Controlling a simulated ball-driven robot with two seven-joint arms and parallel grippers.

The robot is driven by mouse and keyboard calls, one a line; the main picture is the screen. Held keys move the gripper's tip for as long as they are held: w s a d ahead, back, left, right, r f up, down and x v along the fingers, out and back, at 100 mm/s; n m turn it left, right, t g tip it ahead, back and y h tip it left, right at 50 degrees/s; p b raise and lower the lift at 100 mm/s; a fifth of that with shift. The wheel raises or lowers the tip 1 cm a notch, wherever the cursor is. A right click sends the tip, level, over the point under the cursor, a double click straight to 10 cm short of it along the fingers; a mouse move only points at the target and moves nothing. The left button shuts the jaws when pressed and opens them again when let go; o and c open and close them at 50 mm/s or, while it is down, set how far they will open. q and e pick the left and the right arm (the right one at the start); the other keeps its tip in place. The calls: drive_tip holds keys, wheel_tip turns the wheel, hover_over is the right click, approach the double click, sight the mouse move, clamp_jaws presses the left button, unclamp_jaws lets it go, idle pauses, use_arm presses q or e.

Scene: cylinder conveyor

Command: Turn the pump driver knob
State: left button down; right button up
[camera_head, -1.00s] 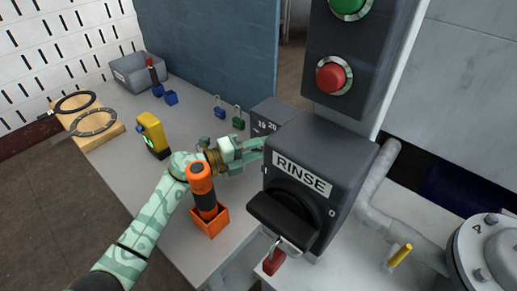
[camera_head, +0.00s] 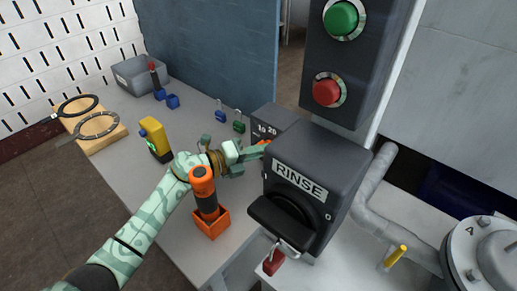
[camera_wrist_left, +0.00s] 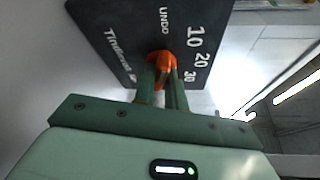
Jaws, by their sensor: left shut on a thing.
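The pump driver is a dark box (camera_head: 280,117) with white dial numbers, standing behind the RINSE box. In the left wrist view its dark face (camera_wrist_left: 120,38) shows the marks 10, 20, 30 and UNDO. Its orange knob (camera_wrist_left: 160,60) sits between my left fingertips (camera_wrist_left: 161,78). A bit of the orange knob (camera_head: 265,142) also shows in the head view, at the tips of my left gripper (camera_head: 252,151). My left gripper is shut on the knob, and its fingers hide part of it. My right gripper is not in view.
The RINSE box (camera_head: 322,160) with a black handle and red padlock (camera_head: 273,262) stands close to the right. A yellow device (camera_head: 155,137) and padlocks (camera_head: 238,126) lie on the grey table.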

use_arm(q)
drive_tip(key=m+p, duration=0.1)
drive_tip(key=m+y+p, duration=0.1)
drive_tip(key=shift+r+p, duration=0.3)
drive_tip(key=shift+p, duration=0.1)
drive_tip(key=shift+f+m+y+p, duration=0.15)
drive_tip(key=shift+m+y+p, duration=0.55)
drive_tip(key=shift+m+p, duration=0.35)
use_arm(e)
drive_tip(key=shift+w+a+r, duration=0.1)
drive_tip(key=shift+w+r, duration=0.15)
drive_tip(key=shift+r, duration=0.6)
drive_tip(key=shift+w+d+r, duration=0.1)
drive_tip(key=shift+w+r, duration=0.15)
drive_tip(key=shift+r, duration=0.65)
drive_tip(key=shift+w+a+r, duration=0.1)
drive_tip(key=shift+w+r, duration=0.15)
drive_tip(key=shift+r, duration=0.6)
use_arm(q)
drive_tip(key=shift+s, duration=0.1)
drive_tip(key=c, duration=1.4)
unclamp_jaws()
drive_tip(key=shift+c, duration=0.2)
